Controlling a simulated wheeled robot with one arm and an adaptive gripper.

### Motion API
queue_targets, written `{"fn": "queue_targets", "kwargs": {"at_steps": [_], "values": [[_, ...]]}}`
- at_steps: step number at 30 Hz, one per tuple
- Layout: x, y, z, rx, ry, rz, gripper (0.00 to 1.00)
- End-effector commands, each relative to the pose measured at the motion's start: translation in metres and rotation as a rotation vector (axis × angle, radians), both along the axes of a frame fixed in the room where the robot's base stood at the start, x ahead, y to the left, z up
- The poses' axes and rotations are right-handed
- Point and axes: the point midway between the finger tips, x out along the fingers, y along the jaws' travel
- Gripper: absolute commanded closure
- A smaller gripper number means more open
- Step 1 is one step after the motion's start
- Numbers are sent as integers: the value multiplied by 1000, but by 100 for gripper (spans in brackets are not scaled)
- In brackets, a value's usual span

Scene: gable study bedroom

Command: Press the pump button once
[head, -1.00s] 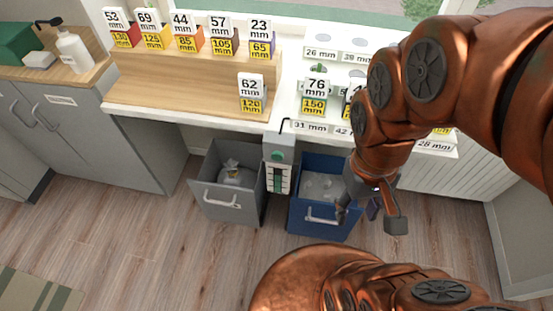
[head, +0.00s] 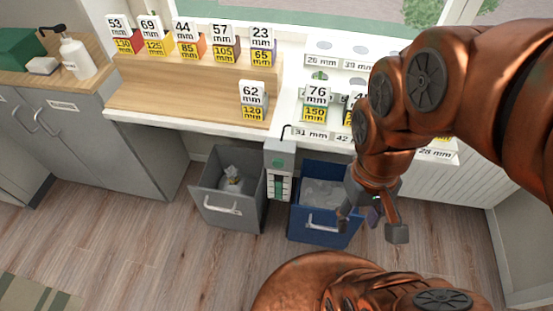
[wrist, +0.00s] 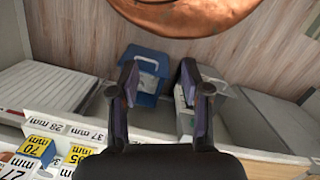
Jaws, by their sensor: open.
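A narrow grey pump unit (head: 279,157) stands at the counter's front edge, between two open bins. It has a round green button (head: 278,163) on its face, a gauge with green bars below and a thin black hooked tube on top. My gripper (head: 371,228) is open and empty, hanging in front of the blue bin, to the right of the unit and apart from it. In the wrist view the open fingers (wrist: 159,76) point towards the blue bin. A pale grey body, seemingly the unit (wrist: 185,118), shows partly behind the right finger; its button cannot be made out there.
The blue bin (head: 323,222) and the grey bin (head: 229,212) flank the unit. Above, the counter holds several number cards and a wooden riser (head: 180,98). A white soap bottle (head: 76,58) stands at far left. The wooden floor (head: 150,245) in front is clear.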

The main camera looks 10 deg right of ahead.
Motion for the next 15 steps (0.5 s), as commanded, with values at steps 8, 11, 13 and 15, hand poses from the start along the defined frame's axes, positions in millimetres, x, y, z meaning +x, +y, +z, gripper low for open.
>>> {"fn": "queue_targets", "kwargs": {"at_steps": [8, 11, 13, 15], "values": [[0, 0, 0, 0, 0, 0, 71], [0, 0, 0, 0, 0, 0, 82], [0, 0, 0, 0, 0, 0, 89], [0, 0, 0, 0, 0, 0, 96]]}}
